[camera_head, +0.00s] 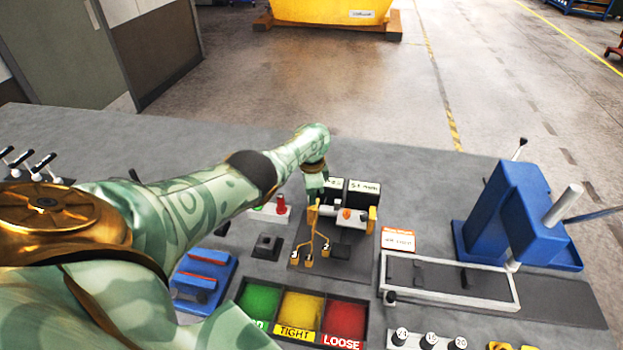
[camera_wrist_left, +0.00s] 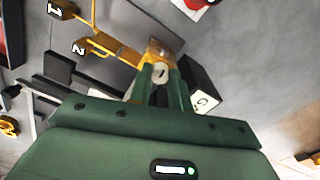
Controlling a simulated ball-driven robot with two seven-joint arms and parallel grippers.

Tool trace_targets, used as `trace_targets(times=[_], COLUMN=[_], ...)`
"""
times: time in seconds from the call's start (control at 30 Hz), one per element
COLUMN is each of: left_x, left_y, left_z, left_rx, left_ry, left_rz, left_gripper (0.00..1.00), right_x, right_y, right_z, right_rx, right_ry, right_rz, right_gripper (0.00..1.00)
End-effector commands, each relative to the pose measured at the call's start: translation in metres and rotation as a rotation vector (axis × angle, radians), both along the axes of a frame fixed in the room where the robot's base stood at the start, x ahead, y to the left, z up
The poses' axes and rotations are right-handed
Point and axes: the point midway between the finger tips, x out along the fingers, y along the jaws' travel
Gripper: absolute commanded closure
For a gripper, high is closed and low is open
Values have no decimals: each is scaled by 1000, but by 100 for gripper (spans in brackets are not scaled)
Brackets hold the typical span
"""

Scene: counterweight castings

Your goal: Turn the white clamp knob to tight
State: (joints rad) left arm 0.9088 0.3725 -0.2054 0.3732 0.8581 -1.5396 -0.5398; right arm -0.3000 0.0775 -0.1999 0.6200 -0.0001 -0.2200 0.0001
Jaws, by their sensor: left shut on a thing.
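The white clamp knob (camera_wrist_left: 161,73) shows as a small pale round piece with a dark mark, at a yellow block (camera_wrist_left: 155,52) in the left wrist view. The fingers of my left gripper (camera_wrist_left: 161,88) lie on both sides of it, shut on it. In the head view my left gripper (camera_head: 314,192) points down at the left yellow post (camera_head: 312,214) of a small fixture, and I cannot make out the knob there. How far the knob is turned is not clear. My right gripper is not in view.
Beside the gripper stand black boxes with white labels (camera_head: 350,187). In front is a tray with green, yellow and red compartments (camera_head: 370,325), marked TIGHT and LOOSE. A blue press (camera_head: 515,215) stands right, and a blue block (camera_head: 203,280) left. The rear grey table top (camera_head: 400,165) is clear.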

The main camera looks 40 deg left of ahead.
Motion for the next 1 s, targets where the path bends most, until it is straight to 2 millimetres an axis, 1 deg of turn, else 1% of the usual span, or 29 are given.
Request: trace_targets(times=[0.3,0.8,0.83,0.87,0.9,1.0], left_x=[2,3,3,3,3,2], left_y=[-1,-1,-1,-1,-1,0], left_z=[2,3,3,3,2,2], left_rx=[-2,-1,-1,-1,-1,-1], left_ry=[-8,-9,-9,-9,-7,-6], left_rz=[-100,-115,-115,-115,-115,-115], left_gripper=[100,100,72,64,59,59], right_x=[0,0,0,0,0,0], right_y=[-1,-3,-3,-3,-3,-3], right_z=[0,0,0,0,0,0], right_rx=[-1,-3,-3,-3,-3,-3], right_ry=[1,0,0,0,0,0], right_rz=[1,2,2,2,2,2], right_gripper=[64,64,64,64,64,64])
